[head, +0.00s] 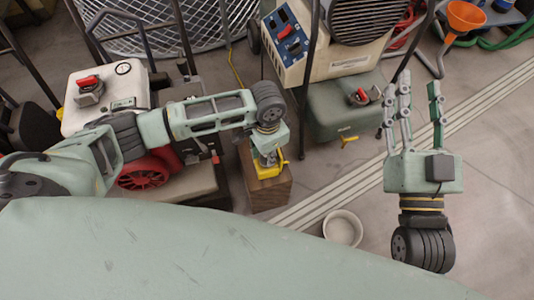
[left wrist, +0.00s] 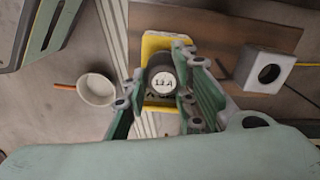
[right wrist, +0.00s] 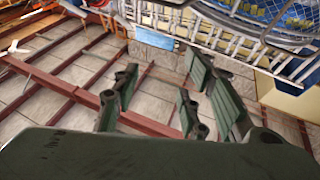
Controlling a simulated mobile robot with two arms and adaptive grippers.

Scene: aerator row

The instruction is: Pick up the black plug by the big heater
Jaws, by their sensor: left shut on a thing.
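The black plug (left wrist: 162,82), with a round white label reading 13 A, sits between the fingers of my left gripper (left wrist: 158,98) in the left wrist view. A yellow piece (left wrist: 157,44) lies behind the plug. In the head view my left gripper (head: 268,150) points down over a wooden block (head: 266,190), with yellow (head: 267,169) showing at its fingertips; the plug is hidden there. The big heater (head: 330,45) has a cream case and dark grille, behind the block. My right gripper (head: 414,105) is open and empty; its fingers also show in the right wrist view (right wrist: 160,95).
A white bowl (head: 342,228) stands on the floor right of the block. A white box with a round hole (left wrist: 266,69) is beside the plug. A green case (head: 345,110) stands under the heater, and a red-wheeled machine (head: 145,172) at left. The right floor is mostly clear.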

